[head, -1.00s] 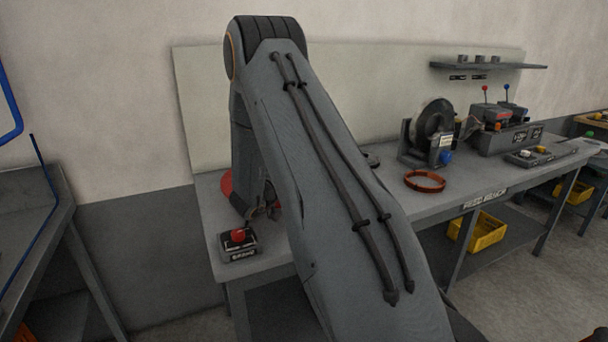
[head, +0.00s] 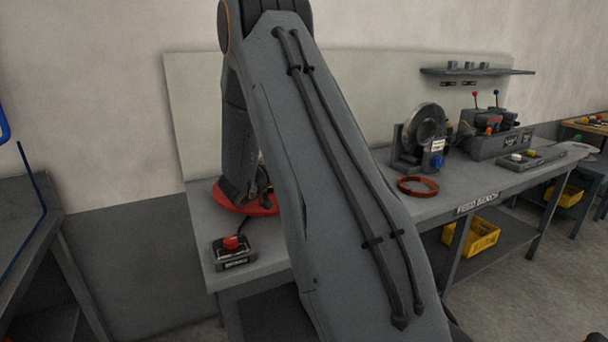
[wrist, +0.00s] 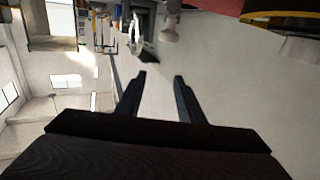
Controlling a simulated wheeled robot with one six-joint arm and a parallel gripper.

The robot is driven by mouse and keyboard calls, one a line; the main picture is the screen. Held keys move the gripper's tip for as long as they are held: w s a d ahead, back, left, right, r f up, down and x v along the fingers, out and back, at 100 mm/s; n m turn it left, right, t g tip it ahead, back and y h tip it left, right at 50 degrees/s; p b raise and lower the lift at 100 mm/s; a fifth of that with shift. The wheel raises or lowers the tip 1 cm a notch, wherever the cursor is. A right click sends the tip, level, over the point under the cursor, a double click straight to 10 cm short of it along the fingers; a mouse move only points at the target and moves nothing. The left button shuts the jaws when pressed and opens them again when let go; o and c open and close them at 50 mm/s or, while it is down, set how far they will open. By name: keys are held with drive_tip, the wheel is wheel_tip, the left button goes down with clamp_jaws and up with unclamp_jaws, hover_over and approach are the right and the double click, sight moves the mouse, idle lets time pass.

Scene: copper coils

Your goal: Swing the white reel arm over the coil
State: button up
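A copper-coloured coil ring (head: 417,186) lies flat on the grey bench, in front of a dark reel-like wheel on a stand (head: 424,130). A red disc (head: 240,207) sits at the bench's left end, partly hidden by my arm. I cannot make out a white reel arm in the head view. In the wrist view my gripper (wrist: 160,75) is open, its two dark fingers apart with nothing seen between them. A small pale object (wrist: 140,45) shows beyond the fingertips; I cannot tell what it is. My arm hides much of the bench's middle.
A box with a red button (head: 233,250) stands at the bench's front left corner. A lever unit (head: 495,135) and a flat button panel (head: 530,158) stand at the right. A shelf (head: 478,71) hangs behind; a yellow bin (head: 472,235) is below. Another table (head: 30,215) is at left.

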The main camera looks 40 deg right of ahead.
drive_tip(key=shift+r, duration=1.9)
